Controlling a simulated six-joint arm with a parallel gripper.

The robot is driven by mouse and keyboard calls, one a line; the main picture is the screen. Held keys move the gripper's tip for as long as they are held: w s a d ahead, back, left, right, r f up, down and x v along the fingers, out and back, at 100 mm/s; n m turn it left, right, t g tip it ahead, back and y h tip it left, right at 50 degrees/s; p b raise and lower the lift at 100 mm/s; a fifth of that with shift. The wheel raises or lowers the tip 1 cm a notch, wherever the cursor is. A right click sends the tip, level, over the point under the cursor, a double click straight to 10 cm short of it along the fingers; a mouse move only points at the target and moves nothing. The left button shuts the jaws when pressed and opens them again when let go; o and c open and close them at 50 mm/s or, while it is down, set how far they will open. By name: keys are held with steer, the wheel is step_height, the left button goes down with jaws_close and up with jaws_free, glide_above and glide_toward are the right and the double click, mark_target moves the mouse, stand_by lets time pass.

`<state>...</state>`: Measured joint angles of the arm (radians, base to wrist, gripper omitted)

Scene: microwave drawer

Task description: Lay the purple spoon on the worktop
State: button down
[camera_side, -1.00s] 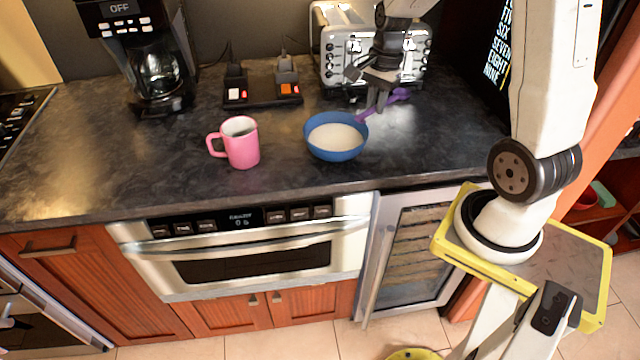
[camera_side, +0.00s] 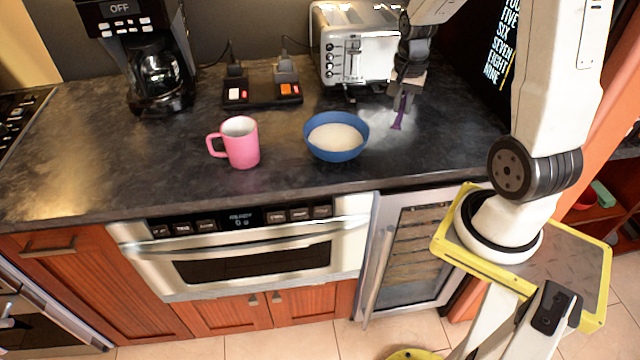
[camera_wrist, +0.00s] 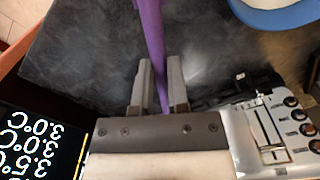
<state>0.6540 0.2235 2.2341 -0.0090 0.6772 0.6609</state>
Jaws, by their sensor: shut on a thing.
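My gripper (camera_side: 403,101) is shut on the purple spoon (camera_side: 397,121) at the right of the worktop (camera_side: 270,135), in front of the toaster. In the wrist view, the spoon (camera_wrist: 150,38) runs between the two fingers (camera_wrist: 161,85) and out past the top edge. The side view shows the spoon's lower end pointing down, close to the worktop; I cannot tell whether it touches. The blue bowl (camera_side: 337,153) with pale contents stands to the left of the spoon, apart from it. The spoon's upper part is hidden by my gripper.
The toaster (camera_side: 357,45) stands close behind my gripper. A pink mug (camera_side: 240,143) stands left of the bowl, and a coffee maker (camera_side: 160,70) is at the back left. The worktop right of the bowl is clear. A dark screen with white text (camera_wrist: 40,140) is close by.

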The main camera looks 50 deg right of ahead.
mark_target(395, 144)
steer(key=shift+f, duration=0.15)
steer(key=shift+f, duration=4.2)
steer(key=shift+c, duration=1.5)
jaws_free()
steer(key=o, duration=0.3)
steer(key=shift+r, duration=0.1)
steer(key=shift+r, duration=3.85)
